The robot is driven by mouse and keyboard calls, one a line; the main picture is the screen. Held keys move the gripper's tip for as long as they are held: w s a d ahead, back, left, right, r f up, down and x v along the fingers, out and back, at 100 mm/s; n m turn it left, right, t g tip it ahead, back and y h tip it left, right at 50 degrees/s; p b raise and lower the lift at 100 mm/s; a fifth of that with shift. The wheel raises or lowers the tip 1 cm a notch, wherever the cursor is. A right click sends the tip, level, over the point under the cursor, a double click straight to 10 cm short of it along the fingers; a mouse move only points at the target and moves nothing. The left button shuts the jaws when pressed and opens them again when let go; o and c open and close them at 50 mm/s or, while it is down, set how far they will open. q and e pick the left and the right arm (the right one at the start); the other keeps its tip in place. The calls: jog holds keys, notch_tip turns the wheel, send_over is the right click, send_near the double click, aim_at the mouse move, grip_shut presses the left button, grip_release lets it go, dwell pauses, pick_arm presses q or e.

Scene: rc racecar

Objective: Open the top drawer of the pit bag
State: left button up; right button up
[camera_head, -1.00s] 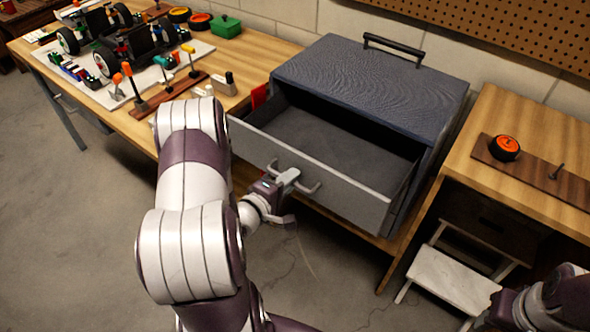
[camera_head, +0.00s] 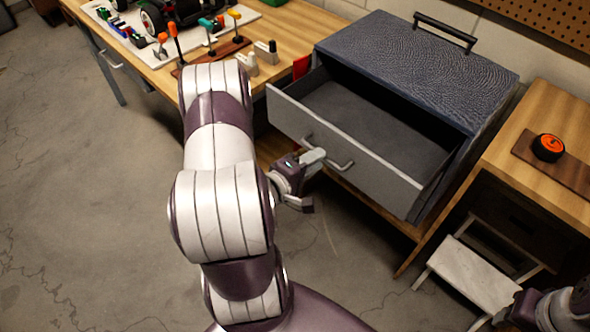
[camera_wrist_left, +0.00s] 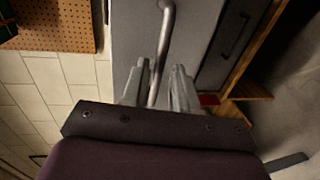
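The pit bag (camera_head: 420,62) is a blue-grey box with a black handle on its lid, standing on the bench. Its top drawer (camera_head: 340,150) stands pulled out, its grey inside empty where visible. A metal bar handle (camera_head: 343,164) is on the drawer front. My left gripper (camera_head: 312,160) is at this handle. In the left wrist view, the two fingers (camera_wrist_left: 160,88) stand apart on either side of the handle bar (camera_wrist_left: 163,45), with a gap beside it. My right arm (camera_head: 550,308) shows at the lower right corner; its fingers are not clearly seen.
A wooden bench (camera_head: 150,52) at left holds a car chassis and several tools in a rack. Another bench (camera_head: 545,115) at right holds an orange-and-black round item (camera_head: 548,147). A white step stool (camera_head: 475,275) stands below. Open floor lies at left.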

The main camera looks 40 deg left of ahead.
pick_arm(q)
jog(key=p+v, duration=0.1)
jog(key=v, duration=0.8)
jog(key=shift+s, duration=0.25)
jog(key=shift+r, duration=0.1)
